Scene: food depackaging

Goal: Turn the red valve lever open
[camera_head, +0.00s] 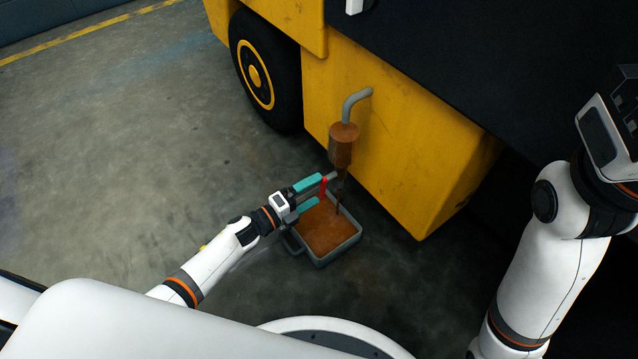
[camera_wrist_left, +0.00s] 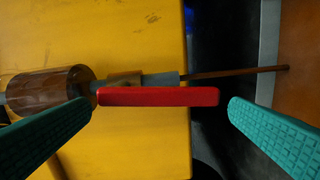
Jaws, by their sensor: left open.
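The red valve lever (camera_head: 323,187) sits low on the pipe at the yellow machine's side. In the left wrist view the lever (camera_wrist_left: 158,97) lies lengthwise, about parallel to the pipe. My left gripper (camera_head: 318,189) is open with its teal fingers at the lever. In the left wrist view the lever lies in the gap between the fingertips (camera_wrist_left: 163,106), its left end close to one tip; I cannot tell whether they touch. A rusty cylinder (camera_head: 344,146) is above the valve. A thin brown stream (camera_wrist_left: 240,73) runs from the outlet.
A grey tray (camera_head: 341,254) filled with brown liquid stands on the floor below the outlet. The yellow machine (camera_head: 400,150) with a black wheel (camera_head: 262,75) stands behind. The concrete floor (camera_head: 120,150) to the left is clear.

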